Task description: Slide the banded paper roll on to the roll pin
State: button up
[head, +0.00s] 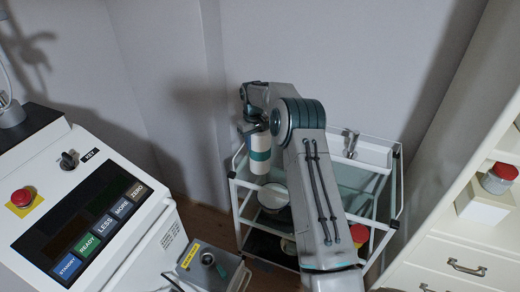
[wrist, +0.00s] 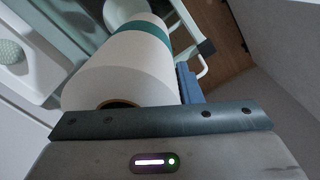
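The banded paper roll (head: 260,147) is white with a green band. It hangs upright below my gripper (head: 254,124), at the left end of a white trolley. In the wrist view the roll (wrist: 130,62) lies close against my gripper, its open core end toward the camera and its band toward the far end. A blue pad of my gripper (wrist: 188,84) shows along its right side. My gripper appears shut on the roll; its other contact is hidden. I cannot identify the roll pin with certainty.
The trolley (head: 243,190) has glass shelves, a white bowl (head: 273,196) and a red-lidded jar (head: 359,234).

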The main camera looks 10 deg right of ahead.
grip_shut()
dwell(1.4)
